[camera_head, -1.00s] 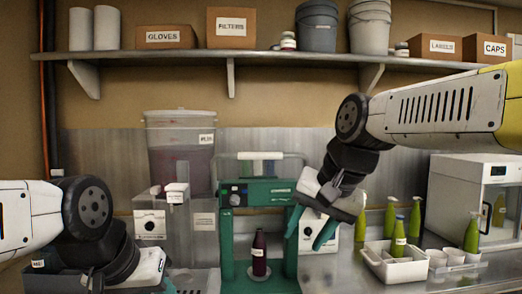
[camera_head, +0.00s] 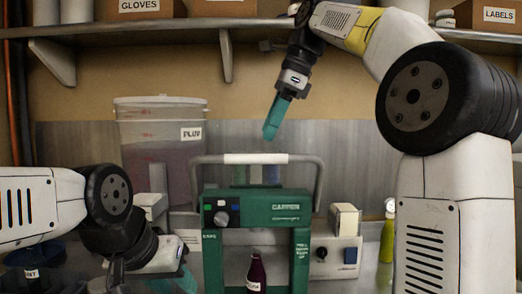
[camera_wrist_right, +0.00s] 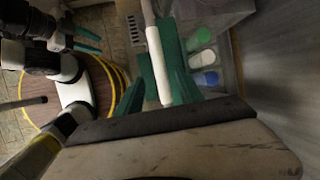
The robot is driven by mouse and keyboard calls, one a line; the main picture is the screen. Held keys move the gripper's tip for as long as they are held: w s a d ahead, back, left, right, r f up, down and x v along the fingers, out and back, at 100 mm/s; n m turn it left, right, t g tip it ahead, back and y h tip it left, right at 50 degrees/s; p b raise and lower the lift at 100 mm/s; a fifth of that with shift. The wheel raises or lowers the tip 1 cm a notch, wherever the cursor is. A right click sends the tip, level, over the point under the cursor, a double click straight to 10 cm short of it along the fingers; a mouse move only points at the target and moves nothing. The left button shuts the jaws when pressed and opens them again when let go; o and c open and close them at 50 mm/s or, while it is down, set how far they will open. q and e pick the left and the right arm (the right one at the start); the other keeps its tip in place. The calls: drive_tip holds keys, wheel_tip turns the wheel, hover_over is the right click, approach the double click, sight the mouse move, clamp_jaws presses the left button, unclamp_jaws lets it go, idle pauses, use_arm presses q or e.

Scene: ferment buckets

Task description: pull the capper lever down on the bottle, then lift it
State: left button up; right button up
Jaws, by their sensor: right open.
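The green capper (camera_head: 257,213) stands at centre with its grey U-shaped lever raised across the top. The lever's white grip (camera_head: 256,159) also shows in the right wrist view (camera_wrist_right: 157,65). The dark bottle (camera_head: 256,272) stands upright under the capper head, its lower part cut off by the frame. My right gripper (camera_head: 269,133) is open just above the grip, fingers pointing down. In the right wrist view the grip appears between the teal fingers, not clamped. My left gripper (camera_head: 187,280) is low, left of the capper; it looks open and empty in the right wrist view.
A clear tub (camera_head: 162,140) stands behind left. Colored caps (camera_wrist_right: 203,58) sit in a clear bin.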

drive_tip(key=x, duration=0.6)
drive_tip(key=shift+f, duration=0.3)
clamp_jaws()
idle(1.1)
